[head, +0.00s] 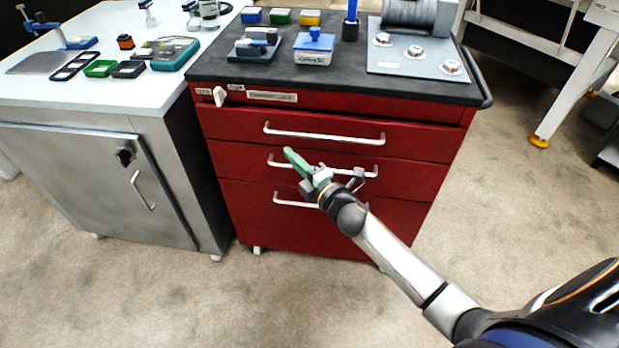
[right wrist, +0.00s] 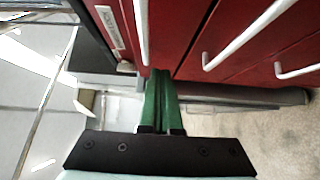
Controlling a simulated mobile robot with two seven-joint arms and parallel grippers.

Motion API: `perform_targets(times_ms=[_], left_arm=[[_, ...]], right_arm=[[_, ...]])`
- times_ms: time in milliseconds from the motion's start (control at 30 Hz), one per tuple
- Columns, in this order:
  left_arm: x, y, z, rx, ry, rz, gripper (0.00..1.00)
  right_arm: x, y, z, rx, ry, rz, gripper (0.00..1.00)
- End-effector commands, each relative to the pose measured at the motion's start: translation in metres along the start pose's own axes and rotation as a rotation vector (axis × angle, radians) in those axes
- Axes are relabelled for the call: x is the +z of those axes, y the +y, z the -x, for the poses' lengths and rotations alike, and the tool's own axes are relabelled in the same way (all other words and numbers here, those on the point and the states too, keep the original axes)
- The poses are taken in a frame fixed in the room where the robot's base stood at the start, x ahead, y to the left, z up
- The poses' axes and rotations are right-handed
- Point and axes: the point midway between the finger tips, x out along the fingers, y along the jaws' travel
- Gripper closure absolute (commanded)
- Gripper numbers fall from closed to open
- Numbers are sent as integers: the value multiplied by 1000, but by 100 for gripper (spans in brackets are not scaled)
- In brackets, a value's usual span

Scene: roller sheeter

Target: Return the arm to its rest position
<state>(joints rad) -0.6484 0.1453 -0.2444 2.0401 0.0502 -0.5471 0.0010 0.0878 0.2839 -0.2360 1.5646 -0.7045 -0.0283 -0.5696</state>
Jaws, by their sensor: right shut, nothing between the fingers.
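My right arm (head: 400,262) comes in from the lower right in the head view and reaches toward the front of the red drawer cabinet (head: 235,160). My right gripper (head: 289,153) has green fingers. They are shut with nothing between them, in front of the drawers near the middle handle (head: 280,162). In the right wrist view the green fingers (right wrist: 161,85) lie side by side, pointing along the red drawer fronts (right wrist: 180,30). I cannot tell whether they touch the cabinet. My left gripper is not in view.
The dark cabinet top (head: 340,85) holds a roller machine (head: 415,15), a grey plate with knobs (head: 400,62), a blue-lidded container (head: 314,45) and small coloured boxes. A white-topped steel cabinet (head: 90,170) stands at left. Carpet (head: 480,220) is open at right, before a white-legged table (head: 570,85).

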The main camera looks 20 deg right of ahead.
Motion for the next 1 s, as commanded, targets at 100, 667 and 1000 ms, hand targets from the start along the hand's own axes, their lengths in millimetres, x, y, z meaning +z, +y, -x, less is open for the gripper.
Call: perform_targets(times_ms=[100,667,1000], left_arm=[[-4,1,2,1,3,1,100],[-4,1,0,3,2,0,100],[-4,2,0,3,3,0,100]], right_arm=[[0,0,25,-2,0,0,100],[-1,0,72,1,0,0,100],[-35,-78,138,-248,-158,-657,100]])
